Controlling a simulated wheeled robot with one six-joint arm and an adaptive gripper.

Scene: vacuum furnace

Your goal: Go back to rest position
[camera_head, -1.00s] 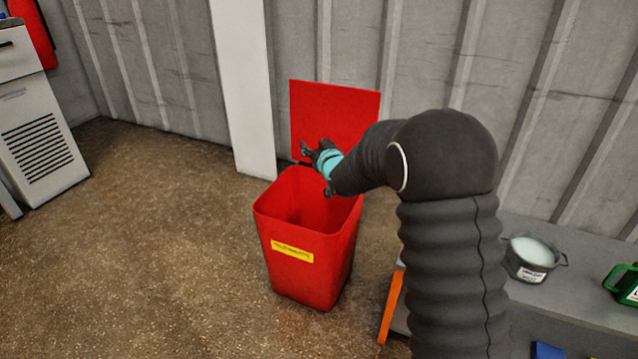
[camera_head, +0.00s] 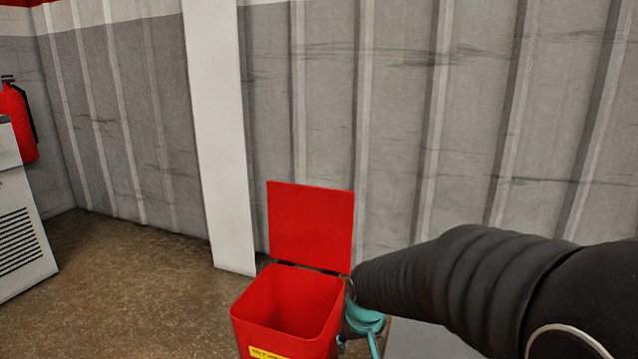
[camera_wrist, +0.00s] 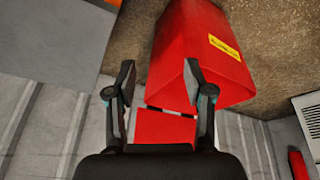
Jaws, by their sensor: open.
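My gripper (camera_wrist: 158,85) is open in the wrist view, with its two fingers spread and nothing between them. In the head view my arm reaches in from the right, and its teal wrist part shows beside the right side of the red bin (camera_head: 290,312). The fingers are hidden or cut off there. The bin has its red lid (camera_head: 311,225) raised, and what I see of its inside is empty. In the wrist view the bin (camera_wrist: 195,50) lies beyond the fingers, with its yellow label in sight.
A corrugated grey wall (camera_head: 450,130) with a white post (camera_head: 220,140) stands behind the bin. A white cabinet (camera_head: 22,240) and a red fire extinguisher (camera_head: 17,122) are at the left. Brown floor (camera_head: 135,290) is clear between cabinet and bin. A grey surface (camera_head: 425,340) shows below my arm.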

